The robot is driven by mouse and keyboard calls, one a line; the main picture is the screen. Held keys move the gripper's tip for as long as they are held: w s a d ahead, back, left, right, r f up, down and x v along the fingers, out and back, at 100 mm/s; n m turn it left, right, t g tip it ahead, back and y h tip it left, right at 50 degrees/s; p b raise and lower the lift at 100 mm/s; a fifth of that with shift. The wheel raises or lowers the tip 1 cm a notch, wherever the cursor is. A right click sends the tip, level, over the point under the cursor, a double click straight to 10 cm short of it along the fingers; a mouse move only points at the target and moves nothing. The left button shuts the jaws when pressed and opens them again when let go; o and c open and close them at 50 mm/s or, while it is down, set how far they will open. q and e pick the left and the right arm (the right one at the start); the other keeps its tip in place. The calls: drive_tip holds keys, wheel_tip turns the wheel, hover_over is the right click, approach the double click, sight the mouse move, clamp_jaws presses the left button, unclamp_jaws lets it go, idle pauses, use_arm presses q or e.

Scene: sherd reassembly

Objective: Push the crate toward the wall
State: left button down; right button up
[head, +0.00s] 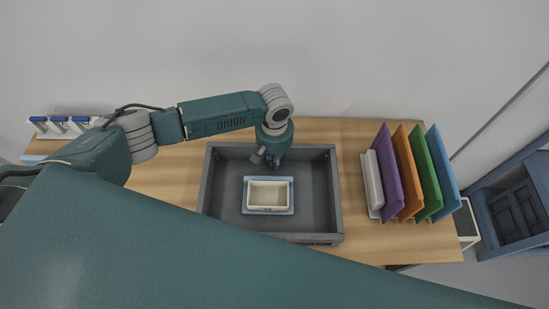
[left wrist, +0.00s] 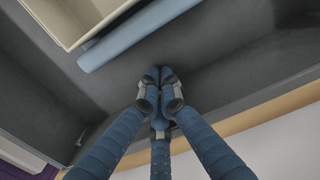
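The dark grey crate (head: 314,192) stands on the wooden table, its far side close to the white wall. It holds a blue tray or mat (head: 268,213) with a cream box (head: 268,194) on it. My left gripper (head: 266,161) points down into the crate, near the inner face of its far side. In the left wrist view the fingertips (left wrist: 160,76) are together, with nothing seen between them. The crate's grey inside (left wrist: 232,62) is around them there. Whether the fingers touch the crate's far side I cannot tell. My right gripper is not in view.
Purple, orange, green and blue upright panels (head: 413,172) stand at the table's right, with a white block (head: 372,184) beside them. Several white items with blue tops (head: 58,124) are at the far left. A narrow table strip (head: 310,131) is clear between crate and wall.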

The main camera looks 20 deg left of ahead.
use_arm(q)
drive_tip(key=shift+w, duration=0.15)
drive_tip(key=w+a+b, duration=0.1)
drive_tip(key=w+b, duration=0.1)
drive_tip(key=w, duration=0.2)
drive_tip(key=w+a+b, duration=0.1)
drive_tip(key=w, duration=0.3)
drive_tip(key=w+a+b, duration=0.1)
drive_tip(key=w+b, duration=0.1)
drive_tip(key=w, duration=0.2)
drive_tip(key=shift+a+f+b, duration=0.15)
drive_tip(key=shift+f+b, duration=0.05)
drive_tip(key=shift+b, duration=0.15)
drive_tip(key=shift+w+a+r, duration=0.15)
drive_tip(key=shift+w, duration=0.15)
drive_tip(key=shift+r, duration=0.1)
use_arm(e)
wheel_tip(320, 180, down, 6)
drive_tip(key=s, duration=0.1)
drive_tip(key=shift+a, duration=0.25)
